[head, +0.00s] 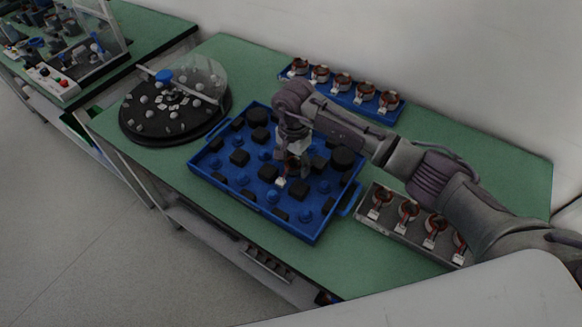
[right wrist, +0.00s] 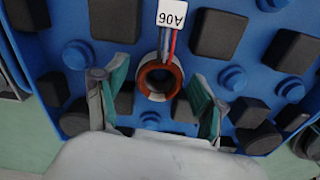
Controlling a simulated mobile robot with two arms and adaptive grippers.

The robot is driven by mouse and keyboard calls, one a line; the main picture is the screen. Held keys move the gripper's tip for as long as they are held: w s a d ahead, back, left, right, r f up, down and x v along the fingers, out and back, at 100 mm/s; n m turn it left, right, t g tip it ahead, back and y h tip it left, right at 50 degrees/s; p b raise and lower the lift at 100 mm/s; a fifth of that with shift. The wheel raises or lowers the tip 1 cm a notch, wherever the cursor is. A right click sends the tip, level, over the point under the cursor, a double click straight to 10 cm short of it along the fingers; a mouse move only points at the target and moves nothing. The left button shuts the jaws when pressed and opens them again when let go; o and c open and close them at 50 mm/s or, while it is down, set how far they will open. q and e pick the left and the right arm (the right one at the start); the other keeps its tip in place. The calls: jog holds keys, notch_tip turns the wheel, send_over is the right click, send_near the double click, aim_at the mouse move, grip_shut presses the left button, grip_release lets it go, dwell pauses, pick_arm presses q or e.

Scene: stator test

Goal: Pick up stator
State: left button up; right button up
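A stator (right wrist: 159,80), a copper-brown ring with red and blue wires and a white tag marked A06, is at the blue tray (right wrist: 60,25) in the right wrist view. My right gripper (right wrist: 153,105) is open, with one finger on each side of the stator and a visible gap to it on both sides. In the head view the right gripper (head: 291,168) points down over the middle of the blue tray (head: 313,236), and the stator's white tag (head: 280,182) shows beside it. The gripper hides most of that stator. My left gripper is not in view.
The tray holds several black blocks (head: 239,157) and blue pegs (head: 272,196). More stators stand on a blue rack (head: 335,97) behind and a grey rack (head: 395,228) at right. A round black turntable (head: 150,130) with a clear cover stands left on the green table (head: 235,55).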

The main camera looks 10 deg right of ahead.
jog(key=c, duration=1)
jog(key=shift+r, duration=0.1)
